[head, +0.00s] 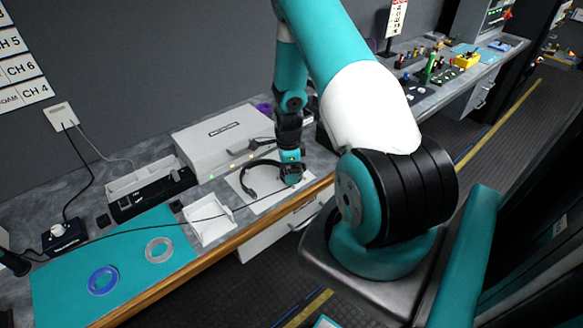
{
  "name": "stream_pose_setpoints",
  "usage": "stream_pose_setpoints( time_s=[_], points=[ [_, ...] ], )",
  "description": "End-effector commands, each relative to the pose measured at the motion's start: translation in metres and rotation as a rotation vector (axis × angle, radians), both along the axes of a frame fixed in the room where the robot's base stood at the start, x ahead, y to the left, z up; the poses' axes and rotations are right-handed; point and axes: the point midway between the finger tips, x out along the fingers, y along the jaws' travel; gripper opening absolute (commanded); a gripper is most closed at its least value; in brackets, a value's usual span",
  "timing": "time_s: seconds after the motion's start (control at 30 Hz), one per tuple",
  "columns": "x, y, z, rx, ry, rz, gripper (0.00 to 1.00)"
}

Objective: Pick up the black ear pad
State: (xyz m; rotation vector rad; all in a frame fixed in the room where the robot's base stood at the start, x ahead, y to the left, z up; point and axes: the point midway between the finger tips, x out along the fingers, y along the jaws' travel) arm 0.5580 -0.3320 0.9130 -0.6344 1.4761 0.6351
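A black headset (249,187) lies on a white mat (262,206) on the counter. My gripper (291,170) is lowered over the right end of the headset, where the ear cup is mostly hidden behind it. I cannot make out the fingers or whether they touch anything. Small black pieces lie left of the headset: one (176,206) by the white tray and one (103,220) at the mat edge. I cannot tell which black piece is the ear pad.
A white box unit (222,138) stands close behind the headset. A white tray (209,221) is left of it. A teal mat (125,262) holds a blue ring (103,280) and a grey ring (159,250). A thin black cable crosses the counter. The wooden front edge (228,255) is near.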

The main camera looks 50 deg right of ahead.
Motion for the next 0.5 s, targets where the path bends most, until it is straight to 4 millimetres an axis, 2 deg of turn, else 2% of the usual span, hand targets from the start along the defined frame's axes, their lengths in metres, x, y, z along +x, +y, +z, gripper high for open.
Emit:
stream_pose_setpoints(
  time_s=[0.2, 0.43, 0.5],
  points=[
    [0.0001, -0.0001, -0.0010, -0.001, -0.001, 0.000, 0.96],
    [0.0001, -0.0001, -0.0008, 0.000, 0.000, 0.000, 0.43],
    [0.0001, -0.0001, -0.0007, 0.000, 0.000, 0.000, 0.43]
  ],
)
